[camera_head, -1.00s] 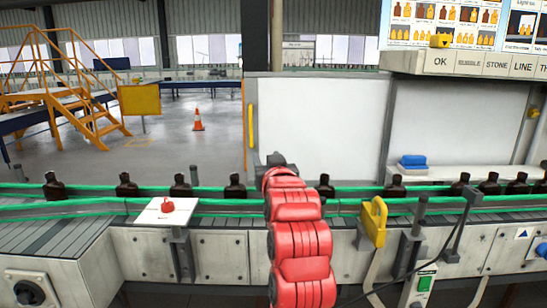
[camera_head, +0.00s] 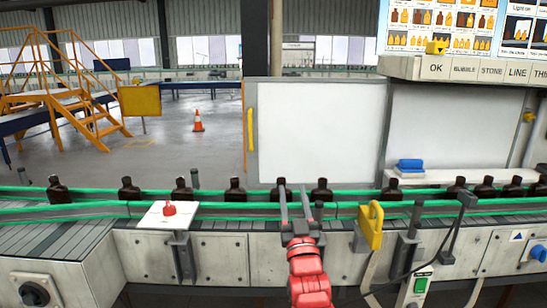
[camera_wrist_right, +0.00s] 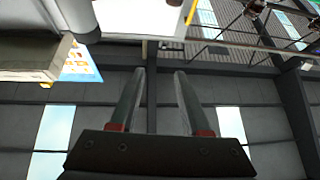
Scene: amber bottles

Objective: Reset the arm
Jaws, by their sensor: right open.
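My right gripper (camera_head: 296,208) is at the centre of the head view, on the end of my red arm. Its two long grey fingers point up and stand apart, with nothing between them. They are in front of the conveyor and overlap the row of bottles in the picture. In the right wrist view the gripper (camera_wrist_right: 158,95) shows two parallel fingers apart and empty, with the wall and windows behind. A dark amber bottle (camera_head: 281,187) shows just behind the left finger, and another bottle (camera_head: 321,190) stands right of the fingers. My left gripper is not in view.
A conveyor with green rails (camera_head: 100,207) runs across, carrying several dark bottles. A red button on a white plate (camera_head: 168,211) sits left of the gripper. A yellow holder (camera_head: 371,224) stands to the right. A white panel (camera_head: 320,130) stands behind the belt.

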